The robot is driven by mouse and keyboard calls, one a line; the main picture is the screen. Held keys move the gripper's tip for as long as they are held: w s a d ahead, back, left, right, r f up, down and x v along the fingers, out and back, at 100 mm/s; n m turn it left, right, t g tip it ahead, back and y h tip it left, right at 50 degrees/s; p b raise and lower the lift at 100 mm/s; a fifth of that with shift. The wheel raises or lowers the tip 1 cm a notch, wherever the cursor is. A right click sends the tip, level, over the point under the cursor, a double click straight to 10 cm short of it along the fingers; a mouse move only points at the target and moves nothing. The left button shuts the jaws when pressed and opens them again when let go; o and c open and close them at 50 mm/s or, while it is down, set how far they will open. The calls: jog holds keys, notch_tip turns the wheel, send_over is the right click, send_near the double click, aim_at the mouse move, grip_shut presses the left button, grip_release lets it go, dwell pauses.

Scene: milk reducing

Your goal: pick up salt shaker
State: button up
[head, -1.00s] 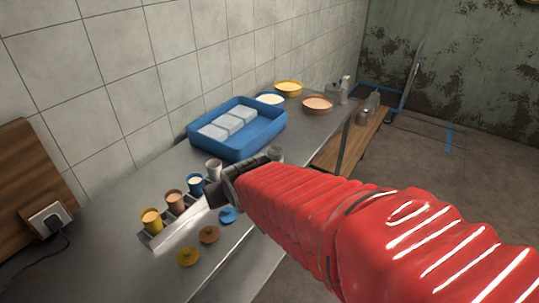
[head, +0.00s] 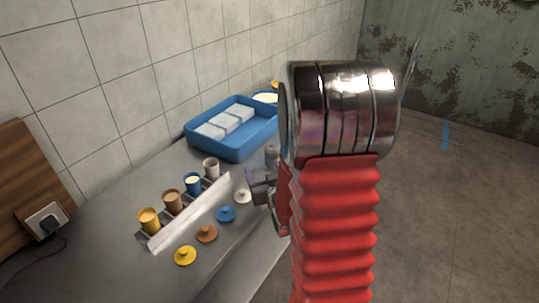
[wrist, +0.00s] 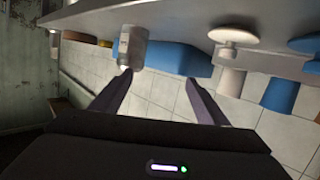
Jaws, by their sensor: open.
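A small grey cylindrical shaker (head: 271,155) stands on the metal counter, right of the blue tray and partly hidden by my arm in the head view. In the wrist view, which is upside down, the shaker (wrist: 133,46) hangs from the counter surface, just beyond the tip of the left finger. I take it for the salt shaker. My gripper (wrist: 160,82) is open, with nothing between its fingers. In the head view my gripper (head: 260,188) is close to the counter, nearer the camera than the shaker and partly hidden by my arm.
The blue tray (head: 215,148) holds white blocks. A metal rack (head: 165,238) holds several coloured cups. A white lid (head: 243,196), blue lid (head: 226,214), brown lid (head: 207,233) and yellow lid (head: 185,255) lie before it. The tiled wall (head: 150,75) stands behind the counter.

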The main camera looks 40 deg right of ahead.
jog(key=shift+m+t+h, duration=0.6)
jog(key=shift+t, duration=0.2)
jog(key=s+d+f, duration=0.1)
jog(key=d, duration=0.1)
jog(key=s+d+f, duration=0.2)
jog(key=shift+s+d+f+h, duration=0.2)
jog(key=shift+s+d+h, duration=0.1)
jog(key=shift+s, duration=0.25)
